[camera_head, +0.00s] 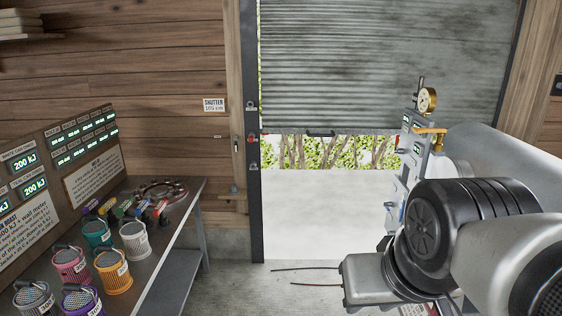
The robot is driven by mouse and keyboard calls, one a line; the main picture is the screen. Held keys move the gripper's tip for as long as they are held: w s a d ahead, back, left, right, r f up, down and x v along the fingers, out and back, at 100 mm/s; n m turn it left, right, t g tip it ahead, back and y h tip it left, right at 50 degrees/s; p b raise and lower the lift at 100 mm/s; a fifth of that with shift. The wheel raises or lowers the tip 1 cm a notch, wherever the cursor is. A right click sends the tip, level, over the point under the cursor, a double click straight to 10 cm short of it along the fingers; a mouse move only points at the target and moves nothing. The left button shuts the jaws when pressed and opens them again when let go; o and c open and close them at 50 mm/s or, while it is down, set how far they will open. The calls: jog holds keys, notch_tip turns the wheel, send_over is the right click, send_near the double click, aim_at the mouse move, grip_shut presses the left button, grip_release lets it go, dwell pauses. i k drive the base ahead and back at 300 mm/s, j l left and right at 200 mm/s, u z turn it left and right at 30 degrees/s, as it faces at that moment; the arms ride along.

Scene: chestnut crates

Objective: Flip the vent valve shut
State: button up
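A brass-coloured lever (430,130), likely the vent valve, sits below a round brass-rimmed gauge (428,100) at the right. It looks roughly level, and my arm hides part of what is below and right of it. A narrow grey panel (411,150) with small displays stands just left of it. My gripper (281,277) is low in the middle, pointing left above the floor. Its two thin fingers are apart with nothing visible between them. It is well below and left of the lever, not touching it.
A bench (190,200) on the left holds several coloured canisters and a dark ring-shaped object (162,188). A grey shutter (390,65) is partly raised over a doorway, with shrubs outside. The pale floor (320,215) between bench and arm is clear.

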aim_at(396, 139)
jog(key=i+j+z, duration=0.15)
jog(key=i+z, duration=0.2)
jog(key=i, duration=0.2)
jog(key=i+j+z, duration=0.35)
jog(key=i, duration=0.2)
jog(key=i+j+z, duration=0.35)
jog(key=i, duration=0.2)
jog(key=i+j+u, duration=0.3)
jog(key=i+j, duration=0.15)
jog(key=i, duration=0.25)
